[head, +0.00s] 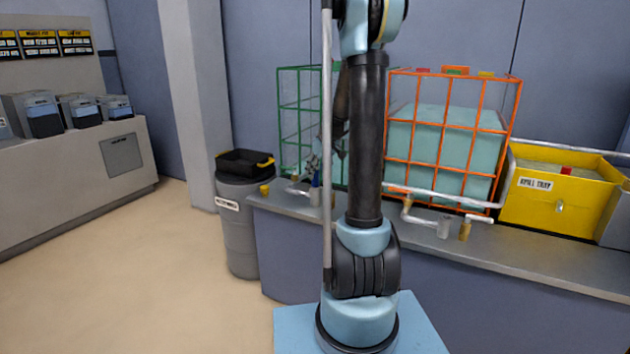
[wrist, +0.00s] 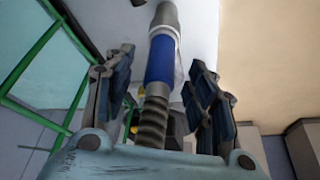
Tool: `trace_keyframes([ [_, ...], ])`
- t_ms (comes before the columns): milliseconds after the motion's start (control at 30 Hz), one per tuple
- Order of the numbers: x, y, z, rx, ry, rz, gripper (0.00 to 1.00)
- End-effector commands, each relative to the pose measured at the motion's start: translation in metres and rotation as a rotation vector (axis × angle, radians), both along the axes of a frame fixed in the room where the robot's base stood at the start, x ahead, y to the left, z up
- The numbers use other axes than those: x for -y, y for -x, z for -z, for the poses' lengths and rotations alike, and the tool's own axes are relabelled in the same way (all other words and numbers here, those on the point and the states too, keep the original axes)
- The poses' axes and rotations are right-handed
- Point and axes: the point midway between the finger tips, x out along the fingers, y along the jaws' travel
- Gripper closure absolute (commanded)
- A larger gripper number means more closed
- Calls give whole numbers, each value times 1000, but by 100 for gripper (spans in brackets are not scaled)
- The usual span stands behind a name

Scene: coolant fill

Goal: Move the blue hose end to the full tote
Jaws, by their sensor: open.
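The blue hose end (wrist: 160,62) shows in the wrist view as a blue sleeve with a grey tip above and ribbed hose below. It stands between the two fingers of my gripper (wrist: 162,72), which are spread with visible gaps on both sides. In the head view my gripper (head: 318,165) is by the green-caged tote (head: 300,105), partly hidden behind my arm. A blue bit of the hose end (head: 315,193) shows just below it. The orange-caged tote (head: 432,128) stands to the right, with a teal body filling most of its cage.
A yellow spill tray (head: 555,200) is at right. A grey bin (head: 238,235) stands left. The floor at left is clear.

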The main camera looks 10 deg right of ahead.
Motion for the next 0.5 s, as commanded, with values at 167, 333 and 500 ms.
trace_keyframes([
  [167, -5, -8, 21, 0, 0, 0, 49],
  [333, -7, -12, 34, 0, 0, 0, 49],
  [500, -8, -15, 40, 0, 0, 0, 49],
])
